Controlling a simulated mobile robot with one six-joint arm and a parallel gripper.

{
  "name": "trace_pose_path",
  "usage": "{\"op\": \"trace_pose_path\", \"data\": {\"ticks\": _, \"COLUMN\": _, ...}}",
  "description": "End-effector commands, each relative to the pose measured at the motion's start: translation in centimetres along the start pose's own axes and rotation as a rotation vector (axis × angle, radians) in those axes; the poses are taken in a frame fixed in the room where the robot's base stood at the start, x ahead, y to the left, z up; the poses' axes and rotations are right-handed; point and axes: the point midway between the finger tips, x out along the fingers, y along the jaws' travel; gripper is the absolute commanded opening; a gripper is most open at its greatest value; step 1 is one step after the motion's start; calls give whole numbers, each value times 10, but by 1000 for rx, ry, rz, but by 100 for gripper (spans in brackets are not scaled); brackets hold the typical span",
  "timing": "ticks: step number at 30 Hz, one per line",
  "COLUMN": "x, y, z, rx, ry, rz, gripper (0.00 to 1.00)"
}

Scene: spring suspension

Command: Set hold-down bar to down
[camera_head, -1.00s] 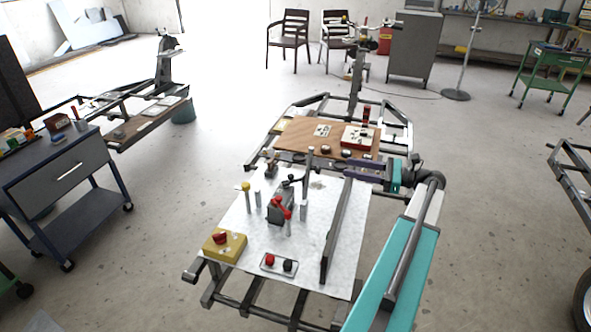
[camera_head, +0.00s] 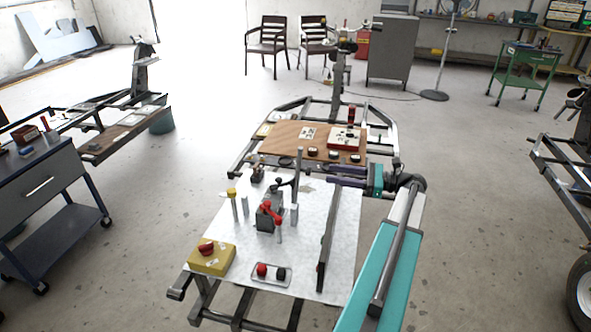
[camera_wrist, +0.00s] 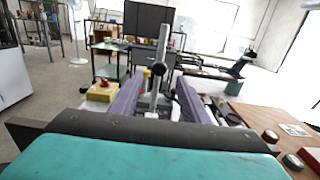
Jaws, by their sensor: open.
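A toggle-type clamp stands on the white plate (camera_head: 225,262). Its upright grey bar (camera_head: 298,164), which I take for the hold-down bar, points up, with a dark arm and knob low beside it. In the wrist view the grey bar (camera_wrist: 163,45) also stands upright, with the dark knob (camera_wrist: 158,68) in front. My gripper (camera_head: 329,176) has purple fingers and comes from the right, its tips short of the bar. In the wrist view my gripper (camera_wrist: 157,88) is open, and the bar shows beyond and between the fingers. The clamp's base is partly hidden.
A red-handled clamp (camera_head: 270,215), a yellow-topped post (camera_head: 234,206) and a yellow box with a red button (camera_head: 211,258) stand on the plate. A red and black button panel (camera_head: 271,273) lies in front. A long dark rail (camera_head: 325,240) runs along the right. A wooden board (camera_head: 285,139) lies behind.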

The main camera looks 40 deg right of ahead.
Motion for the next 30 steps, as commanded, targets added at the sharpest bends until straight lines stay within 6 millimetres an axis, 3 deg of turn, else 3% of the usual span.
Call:
{"op": "trace_pose_path", "data": {"ticks": 8, "x": 25, "y": 2, "z": 1, "rx": 1, "ry": 0, "rz": 5, "gripper": 42}}
{"op": "trace_pose_path", "data": {"ticks": 30, "x": 126, "y": 2, "z": 1, "rx": 0, "ry": -1, "rz": 6, "gripper": 42}}
